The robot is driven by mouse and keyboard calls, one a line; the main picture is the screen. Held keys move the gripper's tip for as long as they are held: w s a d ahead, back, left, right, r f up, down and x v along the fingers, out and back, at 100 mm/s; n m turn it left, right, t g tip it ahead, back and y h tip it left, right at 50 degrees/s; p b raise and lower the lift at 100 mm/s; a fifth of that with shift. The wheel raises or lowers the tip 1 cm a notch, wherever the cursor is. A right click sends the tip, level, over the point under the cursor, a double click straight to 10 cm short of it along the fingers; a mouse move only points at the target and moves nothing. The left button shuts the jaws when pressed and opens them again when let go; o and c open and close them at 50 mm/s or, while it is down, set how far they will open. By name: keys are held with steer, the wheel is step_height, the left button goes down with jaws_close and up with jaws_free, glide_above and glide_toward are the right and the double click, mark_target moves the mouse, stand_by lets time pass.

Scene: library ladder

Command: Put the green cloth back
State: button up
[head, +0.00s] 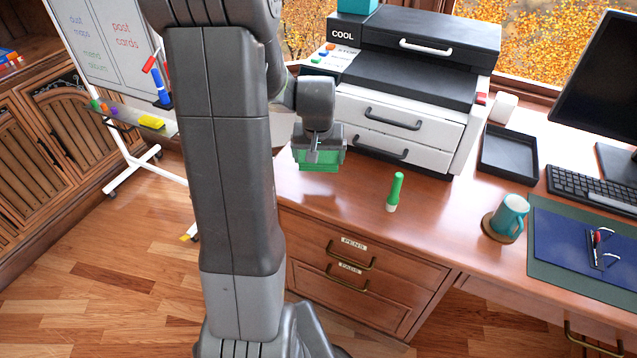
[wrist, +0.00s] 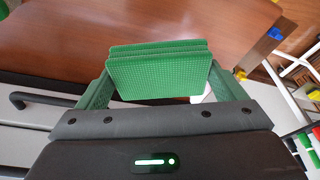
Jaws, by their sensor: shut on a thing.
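The green cloth (head: 318,160) is a folded, layered pad held above the left part of the desk. In the wrist view the cloth (wrist: 160,72) fills the space between the fingers, with its flat textured face toward the camera. My gripper (head: 320,151) is shut on the cloth, one finger at each side of it. The cloth appears clear of the desktop, with a shadow on the wood below.
A printer (head: 410,105) stands behind my gripper. A whiteboard (head: 105,45) with a ledge holding a yellow block (head: 151,122) stands left. Desktop around the bottle is bare.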

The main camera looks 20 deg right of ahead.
mark_target(319, 183)
step_height(319, 183, down, 7)
steer(key=shift+f, duration=0.15)
stand_by(0.4)
steer(key=shift+f+b, duration=0.15)
steer(key=shift+b, duration=0.15)
steer(key=o, duration=0.6)
steer(key=shift+r, duration=0.55)
steer(key=p+v, duration=0.1)
steer(key=v, duration=1)
steer(key=shift+a+r, duration=0.1)
steer(key=shift+r, duration=0.05)
